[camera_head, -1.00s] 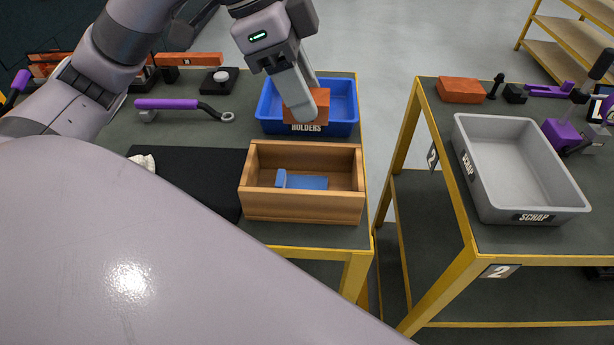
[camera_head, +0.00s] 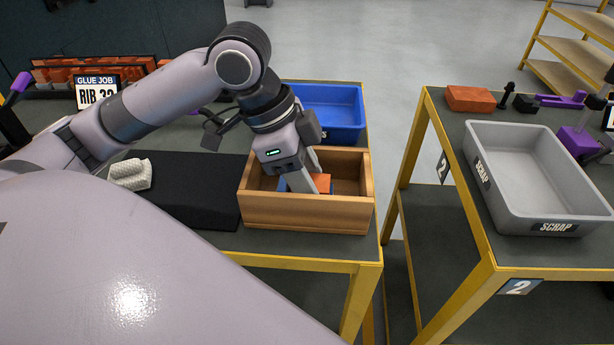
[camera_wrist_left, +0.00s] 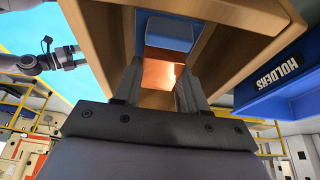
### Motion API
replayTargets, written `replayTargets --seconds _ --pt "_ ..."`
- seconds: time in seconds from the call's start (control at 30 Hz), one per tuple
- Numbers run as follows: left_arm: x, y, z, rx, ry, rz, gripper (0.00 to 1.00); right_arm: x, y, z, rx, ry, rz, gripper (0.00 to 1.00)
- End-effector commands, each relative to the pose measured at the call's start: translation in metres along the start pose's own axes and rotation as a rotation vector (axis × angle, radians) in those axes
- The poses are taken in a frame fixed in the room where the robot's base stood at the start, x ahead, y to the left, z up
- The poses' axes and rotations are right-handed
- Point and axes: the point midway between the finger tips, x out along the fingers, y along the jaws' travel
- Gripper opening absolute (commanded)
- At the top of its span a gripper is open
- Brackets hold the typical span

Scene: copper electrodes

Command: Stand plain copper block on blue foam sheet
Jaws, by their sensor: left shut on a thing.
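My left gripper (camera_head: 312,188) is shut on the plain orange copper block (camera_head: 322,182) and holds it down inside the wooden box. The block also shows between the fingers in the left wrist view (camera_wrist_left: 158,74). The blue foam (camera_head: 282,185) in the box is mostly hidden by the gripper and block. In the left wrist view a blue foam piece (camera_wrist_left: 170,33) shows right by the block's end. I cannot tell whether the block touches the foam under it. A dark gripper on a grey arm (camera_wrist_left: 62,60), apparently my right one, shows small in the left wrist view.
The wooden box (camera_head: 305,213) has raised walls around the block. The blue HOLDERS bin (camera_head: 340,125) stands behind it. A black mat (camera_head: 195,205) with a white cloth (camera_head: 131,174) lies left. A grey SCRAP bin (camera_head: 490,180) stands on the right table, across a gap.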

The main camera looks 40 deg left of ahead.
Motion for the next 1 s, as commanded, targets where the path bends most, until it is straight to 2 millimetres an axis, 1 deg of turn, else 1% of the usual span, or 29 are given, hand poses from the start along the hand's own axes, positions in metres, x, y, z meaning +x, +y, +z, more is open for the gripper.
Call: replayTargets --seconds 0.17,0.3,0.33,0.37,0.73,0.87,1.0 --pt "-0.002 -0.001 -0.002 0.002 0.005 -0.004 0.0 -0.001 0.0 -0.003 0.0 0.004 0.0 0.89" --pt "0.0 0.0 -0.001 0.001 0.004 -0.003 0.0 -0.001 0.0 -0.003 0.0 0.004 0.0 0.89" --pt "0.002 0.0 0.001 0.001 0.002 -0.001 0.45 -0.001 0.0 -0.003 0.0 0.004 0.0 0.89" --pt "0.002 0.0 0.0 0.001 0.002 -0.001 0.53 -0.001 0.0 -0.003 0.0 0.004 0.0 0.89" --pt "-0.001 0.0 -0.001 0.001 0.002 -0.002 0.53 0.0 0.0 -0.003 0.0 0.005 0.0 0.89" --pt "-0.021 -0.001 -0.002 0.0 0.002 -0.005 0.53 -0.004 0.0 -0.008 0.0 0.006 0.001 0.89" --pt "-0.052 -0.002 -0.002 -0.001 0.002 -0.007 0.53 -0.008 0.0 -0.013 0.0 0.009 0.004 0.89"
